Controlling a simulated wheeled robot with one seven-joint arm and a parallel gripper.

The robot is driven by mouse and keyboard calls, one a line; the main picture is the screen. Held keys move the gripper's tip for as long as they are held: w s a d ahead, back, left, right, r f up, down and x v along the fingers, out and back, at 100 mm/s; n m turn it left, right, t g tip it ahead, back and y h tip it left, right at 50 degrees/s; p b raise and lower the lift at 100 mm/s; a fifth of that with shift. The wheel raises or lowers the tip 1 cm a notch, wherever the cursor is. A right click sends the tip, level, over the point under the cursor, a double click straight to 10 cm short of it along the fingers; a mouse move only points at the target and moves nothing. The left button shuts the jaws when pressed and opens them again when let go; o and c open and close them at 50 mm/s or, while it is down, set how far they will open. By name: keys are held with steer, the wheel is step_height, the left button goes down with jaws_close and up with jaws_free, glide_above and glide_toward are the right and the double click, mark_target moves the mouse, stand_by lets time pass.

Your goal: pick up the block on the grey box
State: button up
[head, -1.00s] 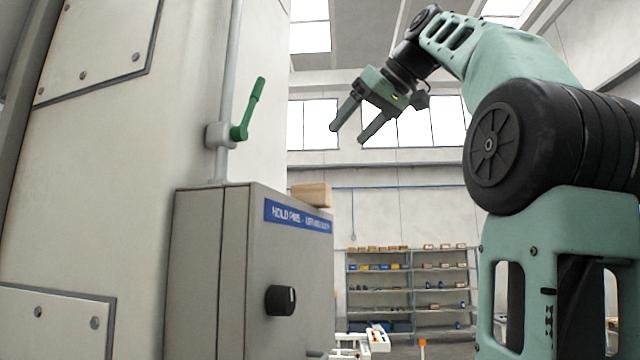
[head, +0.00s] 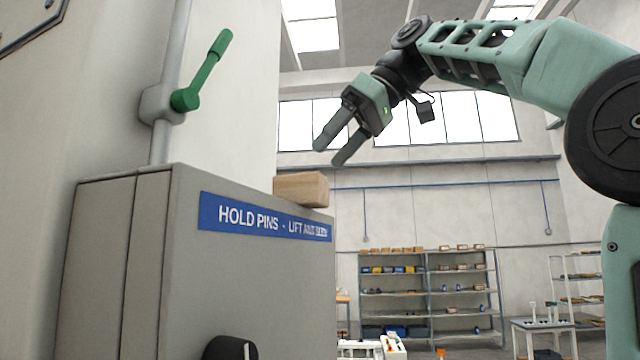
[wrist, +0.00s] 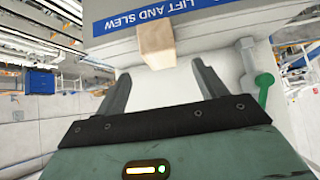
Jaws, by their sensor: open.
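The wooden block (head: 301,189) rests on top of the grey box (head: 250,280), near its right edge in the head view. It is a light brown, rectangular piece. My gripper (head: 329,155) is open and empty, above the block and slightly to its right in the picture, with a clear gap between them. In the wrist view the block (wrist: 156,45) shows ahead of the open fingers of my gripper (wrist: 160,82), roughly centred between them and beyond their tips. The grey box (wrist: 220,25) also shows there, with its blue label.
A green lever (head: 205,75) on a grey pipe (head: 165,100) stands behind the box at the left, beside a large pale column (head: 245,90). A black knob (head: 230,348) sticks out of the box front. Shelves (head: 430,295) stand far off. The space right of the box is free.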

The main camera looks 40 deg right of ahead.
mark_target(295, 188)
steer(key=x, duration=0.4)
steer(key=shift+w+a+f, duration=0.15)
steer(key=shift+a, duration=0.1)
steer(key=p+x, duration=0.2)
steer(key=x, duration=0.2)
steer(key=shift+w+a+p, duration=0.15)
steer(key=shift+w+p, duration=0.05)
steer(key=shift+p, duration=0.15)
steer(key=shift+w+a+f, duration=0.15)
steer(key=shift+w+f, duration=0.15)
steer(key=c, duration=1.1)
